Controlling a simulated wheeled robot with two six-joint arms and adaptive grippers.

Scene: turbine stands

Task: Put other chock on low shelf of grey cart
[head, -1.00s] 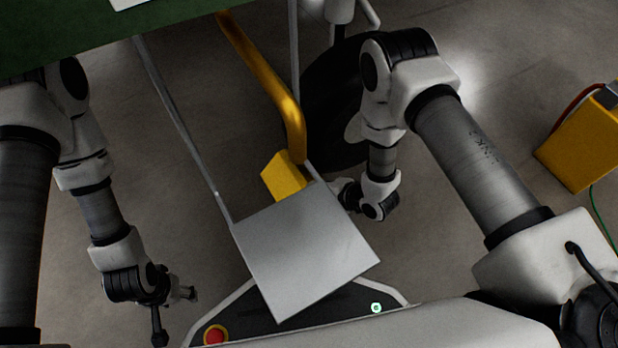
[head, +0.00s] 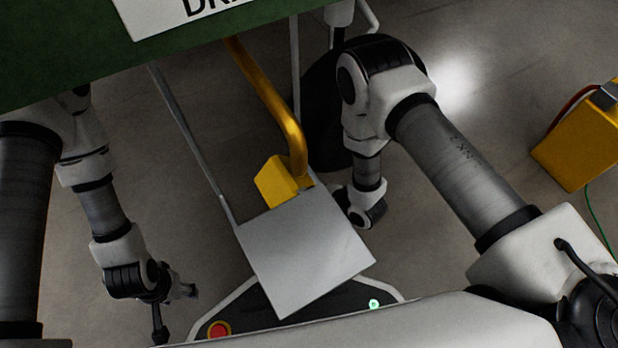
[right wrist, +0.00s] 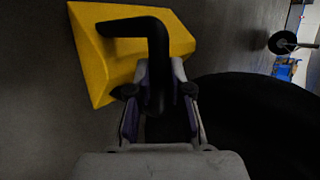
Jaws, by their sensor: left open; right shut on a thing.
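The yellow chock (head: 276,182) shows in the head view just above the grey plate's upper edge, beside a bent yellow bar. In the right wrist view the yellow chock (right wrist: 100,55) has a black bent handle, and my right gripper (right wrist: 158,98) is shut on that handle. In the head view my right fingers are mostly hidden. My left gripper (head: 175,312) is open and empty at the lower left, away from the chock. I cannot make out the grey cart or its low shelf for certain.
A green structure (head: 80,65) with a white sign (head: 165,15) fills the upper left. The yellow bar (head: 265,85) runs down from it. A black wheel (head: 325,120) is close to my right arm. A yellow box (head: 580,140) stands far right. The grey plate (head: 305,250) lies over my base.

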